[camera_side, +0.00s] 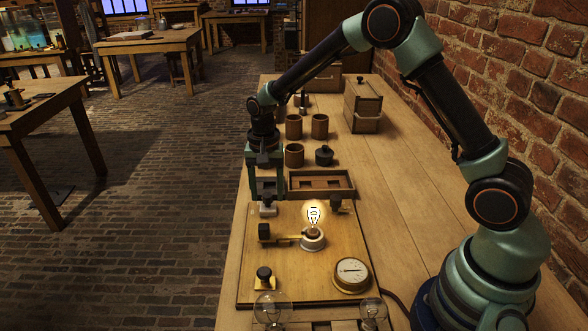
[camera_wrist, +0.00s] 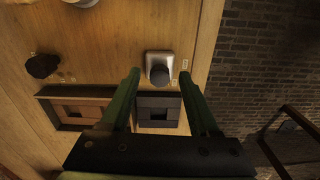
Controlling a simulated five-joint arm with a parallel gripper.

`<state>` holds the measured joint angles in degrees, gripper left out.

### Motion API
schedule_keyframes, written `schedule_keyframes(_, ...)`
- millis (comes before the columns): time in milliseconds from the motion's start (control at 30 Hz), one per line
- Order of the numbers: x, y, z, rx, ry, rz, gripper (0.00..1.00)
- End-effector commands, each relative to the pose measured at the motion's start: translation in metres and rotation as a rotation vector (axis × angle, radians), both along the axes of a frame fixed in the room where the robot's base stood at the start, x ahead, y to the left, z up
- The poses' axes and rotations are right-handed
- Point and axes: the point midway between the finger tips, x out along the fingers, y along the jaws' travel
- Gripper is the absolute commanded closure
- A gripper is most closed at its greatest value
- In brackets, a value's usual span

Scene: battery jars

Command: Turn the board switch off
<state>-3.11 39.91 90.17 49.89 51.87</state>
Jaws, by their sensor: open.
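The wooden board (camera_side: 290,285) lies on the bench with a lit bulb (camera_side: 313,215) in a round holder. At its far left corner is a small pale base with a dark round knob, which looks like the board switch (camera_side: 267,207); it also shows in the wrist view (camera_wrist: 158,70). My gripper (camera_side: 267,194) points down just above this switch. In the wrist view my gripper (camera_wrist: 160,75) is open, with one green finger on each side of the knob and a gap to both. Whether the fingertips reach down beside the knob I cannot tell.
A black-handled brass strip (camera_side: 264,232), another dark knob (camera_side: 337,203) and a round gauge (camera_side: 351,274) are on the board. A shallow divided tray (camera_side: 342,191) lies just behind it. Brown jars (camera_side: 294,155) stand farther back. The bench's left edge is close by.

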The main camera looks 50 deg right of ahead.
Motion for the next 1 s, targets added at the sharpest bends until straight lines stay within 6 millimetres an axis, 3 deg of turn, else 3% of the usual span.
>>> schedule_keyframes(300, -0.0001, 0.0000, -0.0028, 0.000, 0.000, 0.000, 0.38)
schedule_keyframes(367, -0.0001, 0.0000, -0.0028, 0.000, 0.000, 0.000, 0.57)
schedule_keyframes(467, -0.0001, 0.0000, -0.0027, 0.000, 0.000, 0.000, 0.96)
schedule_keyframes(500, -0.0002, -0.0001, -0.0027, 0.000, 0.000, 0.000, 1.00)
schedule_keyframes(1000, -0.0002, -0.0002, -0.0022, -0.001, 0.001, 0.112, 1.00)
